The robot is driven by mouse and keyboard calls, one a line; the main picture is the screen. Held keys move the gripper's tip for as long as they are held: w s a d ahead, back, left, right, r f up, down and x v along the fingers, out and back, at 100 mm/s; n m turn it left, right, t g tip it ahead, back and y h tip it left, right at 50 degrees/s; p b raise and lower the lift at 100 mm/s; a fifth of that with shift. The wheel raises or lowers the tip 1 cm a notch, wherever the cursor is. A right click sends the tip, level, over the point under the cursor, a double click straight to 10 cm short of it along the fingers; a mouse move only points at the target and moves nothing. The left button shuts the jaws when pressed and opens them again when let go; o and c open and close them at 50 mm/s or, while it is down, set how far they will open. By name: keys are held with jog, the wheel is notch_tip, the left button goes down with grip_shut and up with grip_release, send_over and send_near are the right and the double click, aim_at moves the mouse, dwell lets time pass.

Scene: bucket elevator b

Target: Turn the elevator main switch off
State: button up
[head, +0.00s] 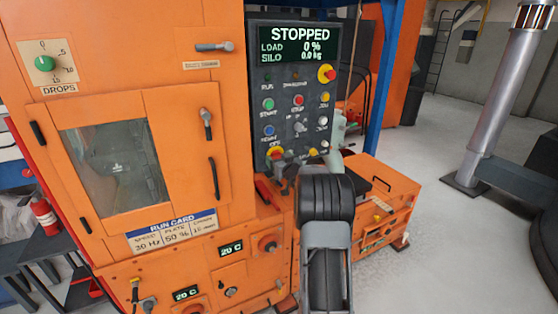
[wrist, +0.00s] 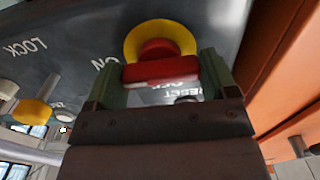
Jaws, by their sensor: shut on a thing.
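The main switch is a red handle (wrist: 160,70) on a round yellow plate (wrist: 137,39), at the lower left of the dark control panel. The gripper (head: 284,172) partly hides the switch in the head view.
The panel display (head: 299,46) reads STOPPED, load 0 %, silo 0.0 kg. A red and yellow button (head: 326,74) and several smaller buttons and knobs sit above the switch. An orange box (head: 372,205) stands at the right; the floor beyond is open.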

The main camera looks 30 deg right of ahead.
jog(key=shift+f+b, duration=0.1)
jog(key=shift+b, duration=0.3)
jog(key=n+b, duration=0.3)
jog(key=shift+f+n+b, duration=0.15)
jog(key=shift+n+b, duration=0.15)
jog(key=n+b, duration=0.4)
jog(key=n, duration=0.1)
jog(key=shift+b, duration=0.3)
jog(key=n+b, duration=0.3)
jog(key=n, duration=0.1)
jog(key=shift+n, duration=0.4)
jog(key=n+b, duration=0.2)
jog(key=n, duration=0.2)
jog(key=shift+r, duration=0.2)
jog(key=shift+n+b, duration=0.3)
jog(key=o, duration=0.8)
jog(key=shift+o, duration=0.2)
